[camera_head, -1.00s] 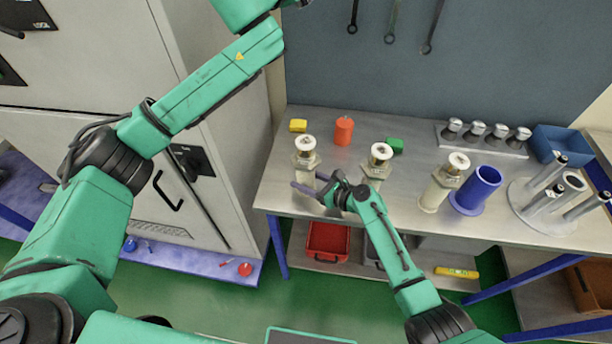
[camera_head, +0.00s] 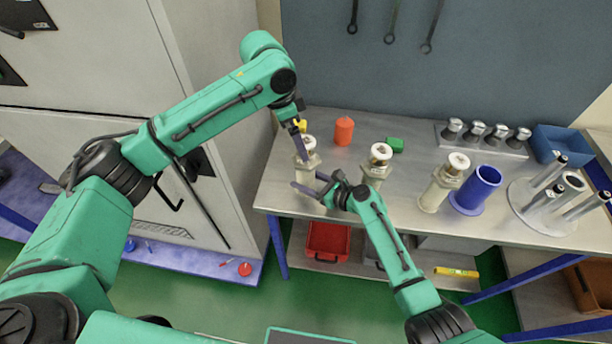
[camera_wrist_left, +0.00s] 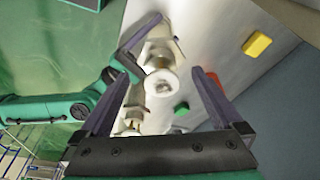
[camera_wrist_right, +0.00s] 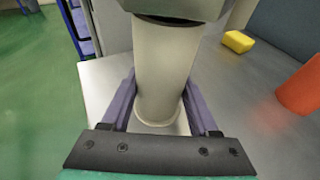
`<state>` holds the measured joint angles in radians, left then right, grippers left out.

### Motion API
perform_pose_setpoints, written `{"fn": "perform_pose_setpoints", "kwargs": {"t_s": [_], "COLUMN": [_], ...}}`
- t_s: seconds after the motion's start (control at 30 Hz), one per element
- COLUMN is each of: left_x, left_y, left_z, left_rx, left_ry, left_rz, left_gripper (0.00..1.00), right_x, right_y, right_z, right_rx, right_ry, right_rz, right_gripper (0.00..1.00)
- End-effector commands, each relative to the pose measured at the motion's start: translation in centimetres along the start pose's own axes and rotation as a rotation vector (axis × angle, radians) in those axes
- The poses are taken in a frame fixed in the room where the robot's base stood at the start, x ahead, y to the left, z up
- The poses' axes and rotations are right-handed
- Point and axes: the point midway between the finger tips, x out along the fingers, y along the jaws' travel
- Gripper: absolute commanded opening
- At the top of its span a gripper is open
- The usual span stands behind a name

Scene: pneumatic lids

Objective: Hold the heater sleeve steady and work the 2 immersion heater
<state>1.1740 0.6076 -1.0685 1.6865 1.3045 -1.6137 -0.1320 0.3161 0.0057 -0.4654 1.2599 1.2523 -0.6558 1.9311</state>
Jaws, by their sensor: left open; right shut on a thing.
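The leftmost heater sleeve (camera_head: 305,170) is a cream tube standing upright near the bench's left end, with a metal collar and a white-capped immersion heater (camera_head: 308,143) on top. My right gripper (camera_head: 312,184) is shut on this sleeve, low on its body; the right wrist view shows the tube (camera_wrist_right: 162,75) between both fingers. My left gripper (camera_head: 298,138) is open at the heater's top, pointing down. In the left wrist view, the white cap (camera_wrist_left: 162,84) lies between its spread fingers; contact cannot be told. Two similar capped units (camera_head: 380,157) (camera_head: 446,180) stand to the right.
A yellow block (camera_head: 300,125), an orange cylinder (camera_head: 343,131) and a green block (camera_head: 395,145) lie behind. A blue cup (camera_head: 477,190), a metal post stand (camera_head: 545,204), a rack of knobs (camera_head: 485,134) and a blue bin (camera_head: 560,142) occupy the right. A grey cabinet (camera_head: 90,70) stands left.

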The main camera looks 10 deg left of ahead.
Motion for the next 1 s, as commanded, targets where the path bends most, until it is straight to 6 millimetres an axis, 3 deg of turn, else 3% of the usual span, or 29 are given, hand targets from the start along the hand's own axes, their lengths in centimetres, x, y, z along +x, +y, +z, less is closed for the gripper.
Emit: {"fn": "perform_pose_setpoints", "kwargs": {"t_s": [0.2,0.33,1.0], "left_x": [3.9,5.1,5.6], "left_y": [0.0,0.0,0.2], "left_z": [0.0,-0.1,0.1], "left_rx": [-0.001,0.001,0.000], "left_ry": [0.000,0.001,-0.003], "left_rz": [0.001,-0.001,0.002], "left_gripper": [1.00,1.00,1.00], "right_x": [0.0,0.0,0.0], "right_y": [0.1,0.1,0.1], "right_z": [-0.4,-0.4,-0.3], "right_rx": [0.002,0.002,0.001], "right_ry": [0.007,0.007,0.005], "right_rz": [0.003,0.002,0.003], "right_gripper": [0.12,0.12,0.12]}}
